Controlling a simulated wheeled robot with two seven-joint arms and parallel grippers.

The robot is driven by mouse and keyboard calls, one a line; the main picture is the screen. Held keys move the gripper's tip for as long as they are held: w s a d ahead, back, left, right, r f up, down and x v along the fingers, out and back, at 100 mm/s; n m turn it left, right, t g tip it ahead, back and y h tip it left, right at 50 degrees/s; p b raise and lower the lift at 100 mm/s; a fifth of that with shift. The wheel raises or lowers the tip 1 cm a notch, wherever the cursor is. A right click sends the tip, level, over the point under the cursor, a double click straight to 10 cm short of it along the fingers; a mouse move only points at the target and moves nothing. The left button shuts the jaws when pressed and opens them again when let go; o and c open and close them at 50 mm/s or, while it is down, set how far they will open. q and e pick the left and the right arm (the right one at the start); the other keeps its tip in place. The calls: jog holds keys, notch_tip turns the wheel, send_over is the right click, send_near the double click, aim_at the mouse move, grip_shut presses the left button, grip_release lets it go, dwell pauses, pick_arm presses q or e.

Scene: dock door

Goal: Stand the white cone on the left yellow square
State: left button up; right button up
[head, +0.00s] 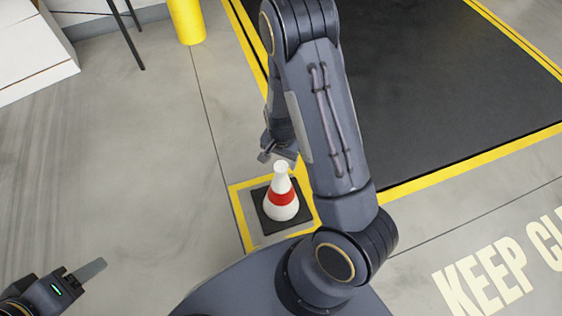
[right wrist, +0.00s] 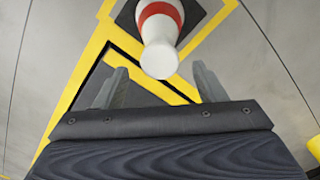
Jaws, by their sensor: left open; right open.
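The white cone (head: 281,207) with a red band and a dark square base stands upright inside a yellow-outlined square (head: 239,208) on the floor. The right side of this square is partly hidden by my right arm. My right gripper (head: 277,153) is open just beyond the cone's top. In the right wrist view the cone (right wrist: 158,28) is ahead of the open right gripper (right wrist: 161,75), its tip lying between the fingers in the picture; I see no finger closed on it. My left gripper (head: 88,270) is open and empty at the lower left, apart from the cone.
A yellow post (head: 187,20) stands at the top left, near a white box-like unit (head: 30,50) and thin dark legs (head: 128,35). A dark floor area (head: 440,90) with yellow borders lies to the right. The grey floor at left is clear.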

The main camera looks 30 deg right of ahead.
jog(key=s+a+r+n+t+y+p, duration=0.1)
jog(key=s+a+r+n+y, duration=0.15)
jog(key=r, duration=0.95)
jog(key=s+a+r+n+t+y+p, duration=0.1)
jog(key=s+a+r+n+t+p, duration=0.15)
jog(key=r, duration=0.85)
jog(key=s+a+r+n+t+b, duration=0.1)
jog(key=s+a+r+n+t, duration=0.1)
jog(key=s+r+n, duration=0.3)
jog(key=s+r, duration=0.3)
jog(key=s, duration=0.3)
jog(key=shift+s+r, duration=0.15)
notch_tip(320, 180, up, 30)
jog(key=p, duration=3)
